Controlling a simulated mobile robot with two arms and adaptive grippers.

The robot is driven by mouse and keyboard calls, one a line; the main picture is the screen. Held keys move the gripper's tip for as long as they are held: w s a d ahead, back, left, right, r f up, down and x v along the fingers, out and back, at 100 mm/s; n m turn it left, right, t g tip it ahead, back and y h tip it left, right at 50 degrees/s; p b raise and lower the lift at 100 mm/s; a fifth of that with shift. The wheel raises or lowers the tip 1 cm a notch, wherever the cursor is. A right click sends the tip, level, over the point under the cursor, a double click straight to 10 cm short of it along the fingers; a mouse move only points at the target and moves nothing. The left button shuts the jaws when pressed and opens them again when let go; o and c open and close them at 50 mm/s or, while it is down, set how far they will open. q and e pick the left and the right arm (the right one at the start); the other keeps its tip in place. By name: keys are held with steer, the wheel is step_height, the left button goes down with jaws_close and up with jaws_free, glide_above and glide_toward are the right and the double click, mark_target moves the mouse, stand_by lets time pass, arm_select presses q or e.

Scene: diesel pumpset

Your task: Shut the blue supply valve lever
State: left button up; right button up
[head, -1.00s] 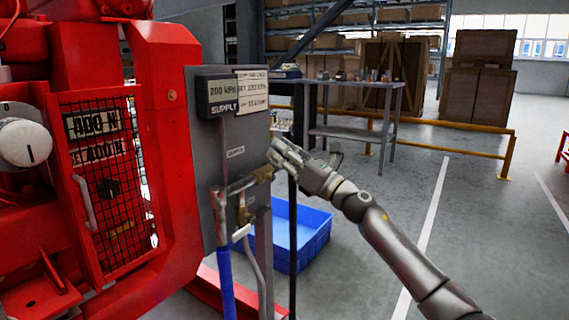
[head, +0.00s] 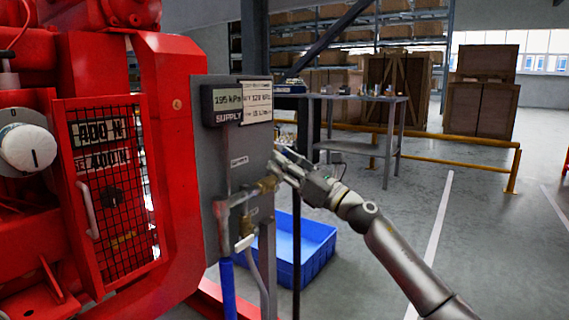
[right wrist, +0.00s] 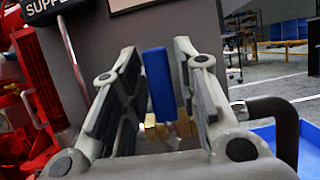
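The blue supply valve lever (right wrist: 160,84) stands upright between the fingers of my right gripper (right wrist: 157,58) in the right wrist view. The fingers are apart. A gap shows on the lever's left, and the right finger is close to it; I cannot tell if it touches. Brass valve parts (right wrist: 165,132) show below the lever. In the head view my right gripper (head: 284,160) is at the right edge of the grey panel (head: 238,150), beside the brass fitting (head: 268,185), and hides the lever. The SUPPLY display (head: 228,101) reads about 195 kPa. My left gripper is not in view.
The red pumpset (head: 170,150) with its mesh guard fills the left. A blue hose (head: 227,288) and pipes hang below the panel. A blue crate (head: 312,240) sits on the floor behind. A workbench (head: 360,98) and yellow rail (head: 490,165) stand farther back. Floor at right is clear.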

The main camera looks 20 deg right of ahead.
steer(key=shift+o, duration=0.4)
steer(key=shift+r, duration=0.1)
steer(key=shift+s+d, duration=0.1)
steer(key=v, duration=1.1)
steer(key=shift+s+d+f, duration=0.15)
steer(key=shift+s+f, duration=0.1)
steer(key=shift+f, duration=0.1)
